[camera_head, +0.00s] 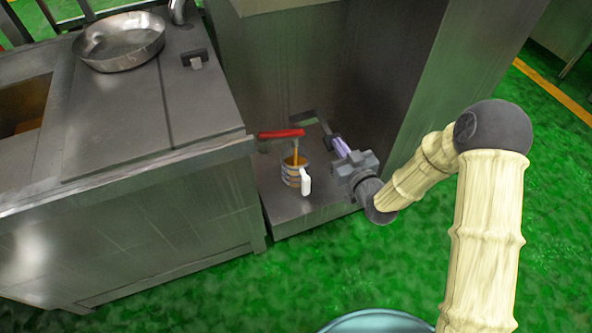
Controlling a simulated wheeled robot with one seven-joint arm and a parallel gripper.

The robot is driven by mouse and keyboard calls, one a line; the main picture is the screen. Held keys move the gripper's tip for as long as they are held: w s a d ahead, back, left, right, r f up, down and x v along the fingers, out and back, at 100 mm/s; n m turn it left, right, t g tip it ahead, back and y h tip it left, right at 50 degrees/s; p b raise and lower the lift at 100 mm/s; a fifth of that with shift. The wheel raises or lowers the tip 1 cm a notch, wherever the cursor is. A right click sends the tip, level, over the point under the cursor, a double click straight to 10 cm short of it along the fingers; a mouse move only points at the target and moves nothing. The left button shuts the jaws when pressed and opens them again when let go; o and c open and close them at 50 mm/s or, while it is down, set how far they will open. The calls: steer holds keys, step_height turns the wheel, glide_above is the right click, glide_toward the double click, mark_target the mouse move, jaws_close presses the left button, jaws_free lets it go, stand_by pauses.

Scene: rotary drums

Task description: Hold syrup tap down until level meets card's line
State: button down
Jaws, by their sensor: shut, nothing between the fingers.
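The syrup tap's red lever (281,133) lies roughly level above a low steel shelf. An amber stream of syrup (295,155) runs from below it into a banded measuring jug (291,174) with a white handle on its right. Amber liquid shows at the jug's mouth, but its level against the bands is too small to read. My gripper (333,140) is shut and empty, to the right of the lever and jug, with its pale purple fingers pointing up and left. Whether its tips touch any part of the tap cannot be told. I cannot make out the card or its line.
The jug stands on a steel shelf (283,225) in a recess between a steel counter (110,140) on the left and a tall steel cabinet (385,60). A round metal pan (120,42) sits on the counter. Green floor (330,265) is clear in front.

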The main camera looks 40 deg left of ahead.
steer(key=shift+d+f, duration=0.2)
steer(key=shift+f, duration=0.2)
steer(key=s+d+r+p, duration=0.4)
steer(key=s+d+p, duration=0.1)
steer(key=d, duration=0.4)
steer(key=shift+d+r, duration=0.25)
